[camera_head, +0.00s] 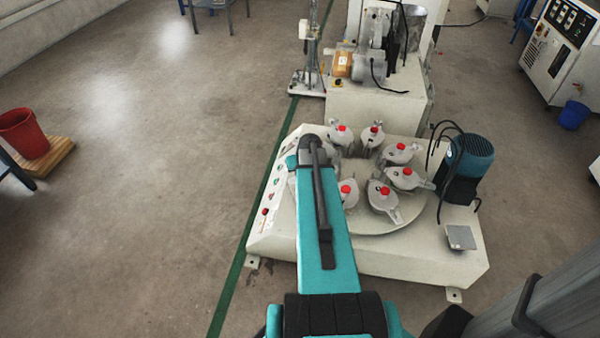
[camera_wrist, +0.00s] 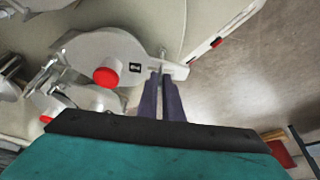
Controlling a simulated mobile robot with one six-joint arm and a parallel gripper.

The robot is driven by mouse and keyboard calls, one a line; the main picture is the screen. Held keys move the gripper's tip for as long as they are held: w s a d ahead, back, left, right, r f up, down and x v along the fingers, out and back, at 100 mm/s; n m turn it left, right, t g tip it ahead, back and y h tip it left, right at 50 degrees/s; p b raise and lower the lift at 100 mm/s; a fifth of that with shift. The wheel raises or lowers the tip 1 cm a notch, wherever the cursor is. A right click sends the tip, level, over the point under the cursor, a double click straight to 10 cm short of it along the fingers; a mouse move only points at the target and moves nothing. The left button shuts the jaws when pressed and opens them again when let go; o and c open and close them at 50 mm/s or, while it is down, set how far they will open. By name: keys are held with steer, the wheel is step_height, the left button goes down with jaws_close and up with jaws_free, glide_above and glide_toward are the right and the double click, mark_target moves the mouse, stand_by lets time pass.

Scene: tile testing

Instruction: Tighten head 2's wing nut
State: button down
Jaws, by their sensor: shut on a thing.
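In the wrist view, a grey round head (camera_wrist: 112,48) with a red knob (camera_wrist: 106,77) and a small dark tag lies left of my gripper (camera_wrist: 160,76). The two dark fingers are at the head's protruding lug (camera_wrist: 178,71), closed on the wing nut there. The nut itself is mostly hidden between the fingertips; a thin metal stud (camera_wrist: 162,55) shows just past them. In the head view, my teal arm reaches over the left of the round table (camera_head: 372,222), hiding my gripper and that head.
Several similar heads with red knobs, such as one nearby (camera_head: 383,200), ring the table close to my arm. A blue motor (camera_head: 468,160) with cables stands at the right of the machine base (camera_head: 410,264). Open floor lies left, with a red bucket (camera_head: 24,134).

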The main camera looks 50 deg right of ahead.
steer(key=shift+s, duration=0.1)
stand_by(0.5)
steer(key=c, duration=1.9)
jaws_free()
steer(key=shift+r, duration=0.1)
steer(key=p+v, duration=0.1)
steer(key=v, duration=1.2)
steer(key=shift+s+a+r, duration=0.1)
steer(key=shift+a+r, duration=0.05)
steer(key=shift+r, duration=0.15)
